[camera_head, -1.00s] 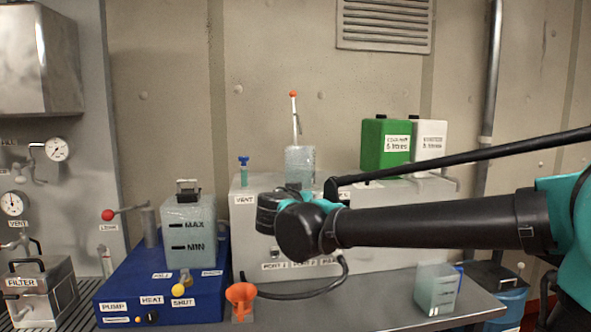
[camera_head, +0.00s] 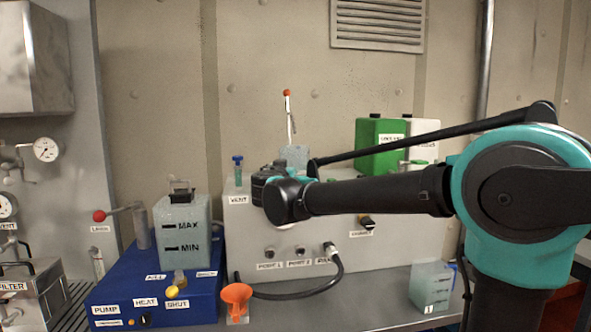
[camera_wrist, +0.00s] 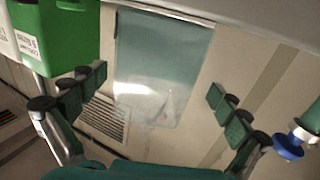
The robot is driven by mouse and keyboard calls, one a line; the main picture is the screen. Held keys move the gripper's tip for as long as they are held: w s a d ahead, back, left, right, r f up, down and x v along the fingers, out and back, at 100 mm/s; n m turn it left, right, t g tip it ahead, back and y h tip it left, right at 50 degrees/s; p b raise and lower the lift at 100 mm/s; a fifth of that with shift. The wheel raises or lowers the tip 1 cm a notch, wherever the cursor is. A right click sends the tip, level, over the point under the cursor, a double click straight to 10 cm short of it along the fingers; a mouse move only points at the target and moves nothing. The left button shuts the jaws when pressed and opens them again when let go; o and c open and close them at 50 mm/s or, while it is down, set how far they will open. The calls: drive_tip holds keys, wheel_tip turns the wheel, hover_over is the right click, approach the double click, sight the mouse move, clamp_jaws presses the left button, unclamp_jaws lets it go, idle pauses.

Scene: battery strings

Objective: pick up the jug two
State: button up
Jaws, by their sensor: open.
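A clear, pale teal jug (camera_head: 295,155) stands on the grey cabinet in the head view, largely hidden behind my arm. What looks like the same jug (camera_wrist: 165,70) fills the middle of the wrist view; I see no number on it. My gripper (camera_wrist: 160,104) is open, one finger to each side of that jug in the picture, with gaps visible. Its depth relative to the jug is hard to tell. Another clear jug (camera_head: 431,288), with a small mark like "1", stands on the bench at lower right.
A green can (camera_head: 377,145) and a white can (camera_head: 424,150) stand right of the cabinet jug. The green can (camera_wrist: 58,38) is close to my left finger in the wrist view. A blue-capped valve (camera_head: 238,170) is at left.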

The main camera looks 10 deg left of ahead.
drive_tip(key=w, duration=0.3)
drive_tip(key=w+d, duration=0.1)
drive_tip(key=w, duration=0.1)
drive_tip(key=shift+w+d+f, duration=0.1)
drive_tip(key=shift+w+f, duration=0.15)
drive_tip(key=shift+f, duration=0.1)
drive_tip(key=c, duration=1.9)
drive_tip(key=shift+r, duration=0.1)
